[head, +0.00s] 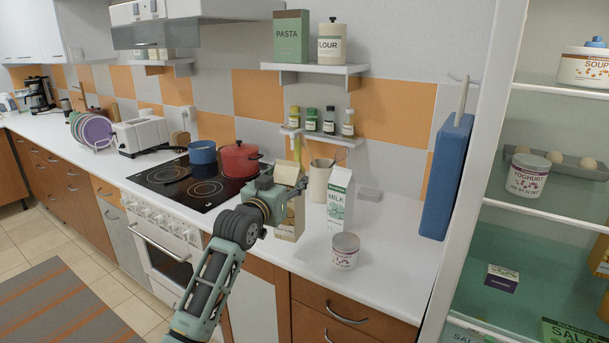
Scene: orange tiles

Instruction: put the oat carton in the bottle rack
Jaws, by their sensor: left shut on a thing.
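A tan and cream carton with a gabled top (291,218) is at the counter's front edge, right of the stove; I take it for the oat carton. My left gripper (288,192) is shut on its upper part from the left and hides some of its front. The carton looks upright; I cannot tell whether its base touches the counter. I cannot make out a bottle rack in this view. My right gripper is not in view.
The red pot (240,160) is behind left. An open fridge (540,225) at right holds a yoghurt tub (527,175) and eggs.

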